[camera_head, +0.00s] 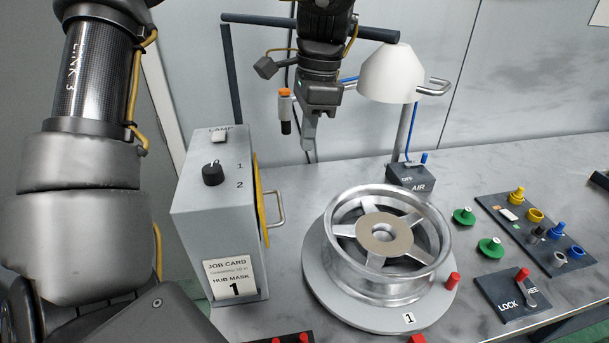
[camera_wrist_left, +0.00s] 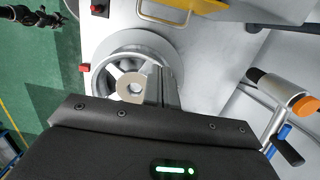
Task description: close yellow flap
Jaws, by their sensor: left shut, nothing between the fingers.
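The yellow flap (camera_head: 259,200) shows almost edge-on along the right side of the grey lamp box (camera_head: 208,235). A metal handle (camera_head: 279,210) sticks out from it to the right. How far the flap stands from the box is hard to tell. In the left wrist view, part of the flap (camera_wrist_left: 225,10) and its handle (camera_wrist_left: 165,16) show at the top edge. My left gripper (camera_head: 309,148) is shut and empty, pointing down, above and to the right of the flap, apart from it. My right gripper is not seen.
A metal wheel (camera_head: 383,290) sits on a round grey base right of the box. A white lamp shade (camera_head: 391,75) stands behind. Green knobs (camera_head: 490,247), a connector panel and a lock lever panel (camera_head: 510,295) lie at right. Some bench between box and wheel is clear.

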